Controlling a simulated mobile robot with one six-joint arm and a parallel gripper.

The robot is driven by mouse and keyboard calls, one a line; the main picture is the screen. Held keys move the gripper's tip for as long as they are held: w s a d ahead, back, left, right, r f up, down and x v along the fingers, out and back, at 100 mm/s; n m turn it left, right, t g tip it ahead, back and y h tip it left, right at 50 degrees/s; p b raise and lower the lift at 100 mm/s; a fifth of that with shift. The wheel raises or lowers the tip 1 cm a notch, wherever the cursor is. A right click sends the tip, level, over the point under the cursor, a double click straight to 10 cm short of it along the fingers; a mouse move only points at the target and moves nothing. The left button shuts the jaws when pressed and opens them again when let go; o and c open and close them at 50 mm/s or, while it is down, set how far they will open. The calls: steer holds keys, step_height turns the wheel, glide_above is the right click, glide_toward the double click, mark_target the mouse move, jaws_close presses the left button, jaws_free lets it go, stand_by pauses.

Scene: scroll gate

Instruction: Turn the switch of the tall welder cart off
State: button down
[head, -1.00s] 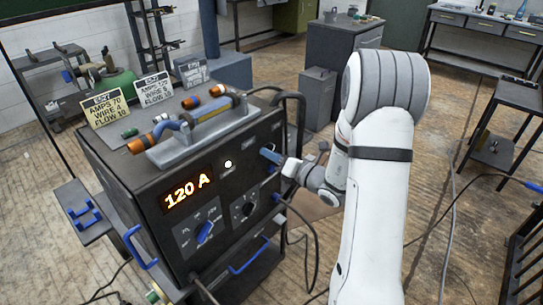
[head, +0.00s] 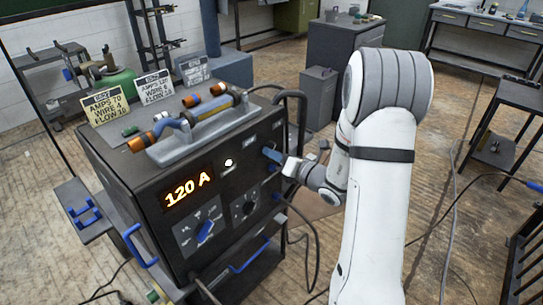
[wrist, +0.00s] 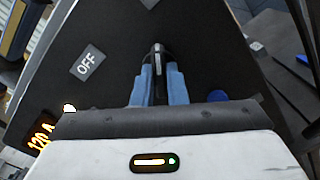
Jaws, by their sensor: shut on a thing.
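The welder cart (head: 135,178) is a dark box at the left of the head view. Its lit orange display (head: 188,190) reads 120 A, and a small white lamp (head: 228,162) glows on the front. My gripper (head: 271,155) is at the upper right of that front panel. In the wrist view its blue fingers (wrist: 158,82) are shut on a black switch lever (wrist: 158,58). An OFF label (wrist: 87,63) lies left of the lever. Part of another pale label (wrist: 150,2) shows at the top edge. The lever's base is hidden.
A blue-and-grey torch (head: 200,128) and several settings cards (head: 110,105) sit on the cart's top. Blue knobs (head: 205,231) and cables are on its front. A grey cabinet (head: 319,98) stands behind, and wooden floor (head: 440,190) is open to the right.

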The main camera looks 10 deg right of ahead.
steer(key=n+b, duration=1.5)
steer(key=b, duration=0.4)
steer(key=shift+f+b, duration=0.1)
steer(key=shift+b, duration=0.25)
steer(key=shift+n, duration=0.3)
steer(key=c, duration=1.5)
jaws_free()
steer(key=shift+s, duration=0.1)
steer(key=shift+o, duration=0.2)
steer(key=shift+d, duration=0.1)
